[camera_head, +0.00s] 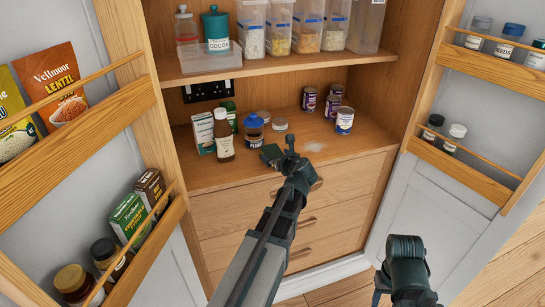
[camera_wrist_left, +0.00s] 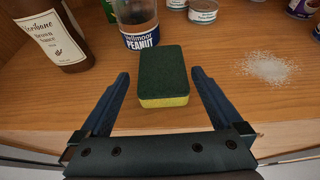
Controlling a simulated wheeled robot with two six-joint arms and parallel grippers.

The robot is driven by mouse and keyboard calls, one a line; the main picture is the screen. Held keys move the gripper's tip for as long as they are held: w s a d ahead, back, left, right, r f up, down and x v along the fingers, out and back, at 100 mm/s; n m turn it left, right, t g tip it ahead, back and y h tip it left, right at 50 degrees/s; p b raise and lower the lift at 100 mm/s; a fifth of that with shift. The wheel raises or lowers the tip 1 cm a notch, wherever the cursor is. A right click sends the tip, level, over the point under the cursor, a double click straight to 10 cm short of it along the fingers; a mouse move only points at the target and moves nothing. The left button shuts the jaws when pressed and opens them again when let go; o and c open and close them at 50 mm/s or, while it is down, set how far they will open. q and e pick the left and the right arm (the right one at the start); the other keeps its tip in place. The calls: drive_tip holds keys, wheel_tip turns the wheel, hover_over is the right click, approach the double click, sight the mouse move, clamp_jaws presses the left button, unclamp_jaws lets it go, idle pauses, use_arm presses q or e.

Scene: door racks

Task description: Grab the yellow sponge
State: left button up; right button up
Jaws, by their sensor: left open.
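The yellow sponge (camera_wrist_left: 163,75) lies flat on the wooden shelf in the left wrist view. Its top is dark green and its lower part is yellow. My left gripper (camera_head: 280,150) is open and empty just in front of it. In the left wrist view the two fingers of the left gripper (camera_wrist_left: 160,82) point at the sponge's near end, one to each side, with gaps between. In the head view the sponge is hard to tell apart from the dark gripper. My right arm shows at the lower right; its jaws cannot be made out.
Behind the sponge stands a peanut butter jar (camera_head: 254,130). A brown sauce bottle (camera_head: 224,138) is to its left. Several cans, including one blue-labelled can (camera_head: 344,121), stand at the right. White grains (camera_wrist_left: 271,68) lie on the shelf right of the sponge. Open door racks flank the cupboard.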

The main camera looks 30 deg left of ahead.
sight(271, 149)
use_arm(q)
drive_tip(key=b+x, duration=0.1)
drive_tip(key=x, duration=0.3)
drive_tip(key=shift+w+f+b, duration=0.3)
drive_tip(key=shift+f+b, duration=0.05)
drive_tip(key=shift+r, duration=0.1)
drive_tip(key=shift+c, duration=0.6)
drive_tip(key=c, duration=1)
drive_tip(key=shift+r, duration=0.15)
drive_tip(key=shift+r+p, duration=0.5)
drive_tip(key=shift+p, duration=0.25)
wheel_tip(271, 149, up, 3)
drive_tip(key=p, duration=0.3)
drive_tip(key=s+d, duration=0.3)
drive_tip(key=d, duration=0.1)
drive_tip(key=s+d, duration=0.3)
drive_tip(key=d, duration=0.1)
drive_tip(key=s+d, duration=0.3)
drive_tip(key=d, duration=0.1)
drive_tip(key=shift+s+d+r+p, duration=0.3)
drive_tip(key=shift+s+d+r, duration=0.05)
drive_tip(key=shift+d, duration=0.05)
